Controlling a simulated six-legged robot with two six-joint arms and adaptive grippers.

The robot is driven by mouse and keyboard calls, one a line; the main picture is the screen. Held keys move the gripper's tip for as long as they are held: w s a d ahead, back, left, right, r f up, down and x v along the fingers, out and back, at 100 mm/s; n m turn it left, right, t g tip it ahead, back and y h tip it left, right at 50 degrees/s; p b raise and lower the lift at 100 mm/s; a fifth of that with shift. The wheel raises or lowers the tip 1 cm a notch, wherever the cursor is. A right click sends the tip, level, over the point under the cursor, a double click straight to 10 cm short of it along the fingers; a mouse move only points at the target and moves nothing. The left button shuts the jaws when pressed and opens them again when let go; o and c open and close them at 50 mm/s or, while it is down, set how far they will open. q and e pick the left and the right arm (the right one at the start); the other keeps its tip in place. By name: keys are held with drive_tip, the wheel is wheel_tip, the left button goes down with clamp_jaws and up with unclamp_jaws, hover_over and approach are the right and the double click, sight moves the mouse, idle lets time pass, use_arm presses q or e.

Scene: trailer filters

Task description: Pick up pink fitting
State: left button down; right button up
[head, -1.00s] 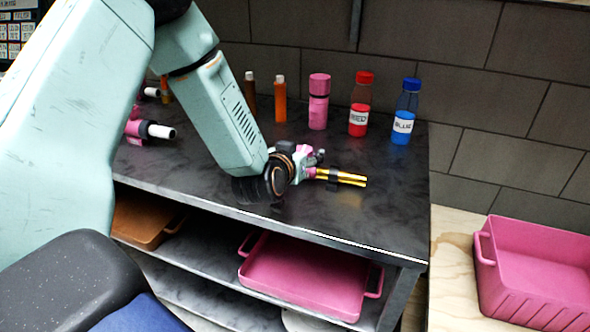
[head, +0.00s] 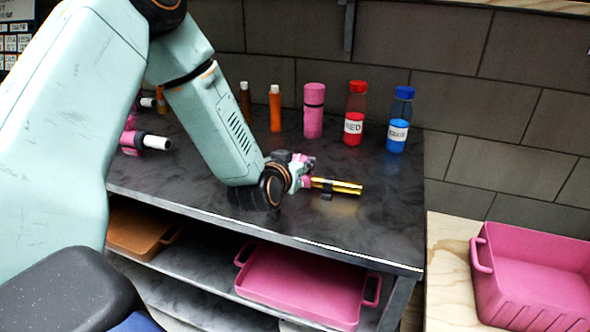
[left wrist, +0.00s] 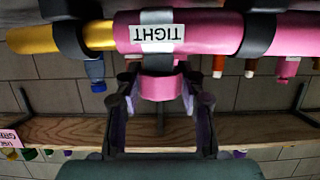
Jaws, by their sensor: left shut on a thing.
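The pink fitting (left wrist: 215,32) fills the top of the left wrist view. It has a white label reading TIGHT, which appears upside down, and a pink stub below the label. A gold tube (left wrist: 30,39) extends from its left side. My left gripper (left wrist: 160,98) has its fingers on both sides of the pink stub and is shut on it. In the head view, my left gripper (head: 297,172) is low over the dark tabletop and hides much of the fitting (head: 308,161). Gold tubes (head: 345,187) stick out to the right. My right gripper is not in view.
An orange bottle (head: 275,110), a pink bottle (head: 314,112), a red bottle (head: 355,115) and a blue bottle (head: 400,120) stand at the back of the table (head: 385,225). A pink tray (head: 300,285) lies on the shelf below. A pink bin (head: 530,280) stands at the right.

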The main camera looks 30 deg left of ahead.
use_arm(q)
wheel_tip(320, 180, up, 9)
drive_tip(key=p, duration=0.3)
drive_tip(key=shift+r, duration=0.45)
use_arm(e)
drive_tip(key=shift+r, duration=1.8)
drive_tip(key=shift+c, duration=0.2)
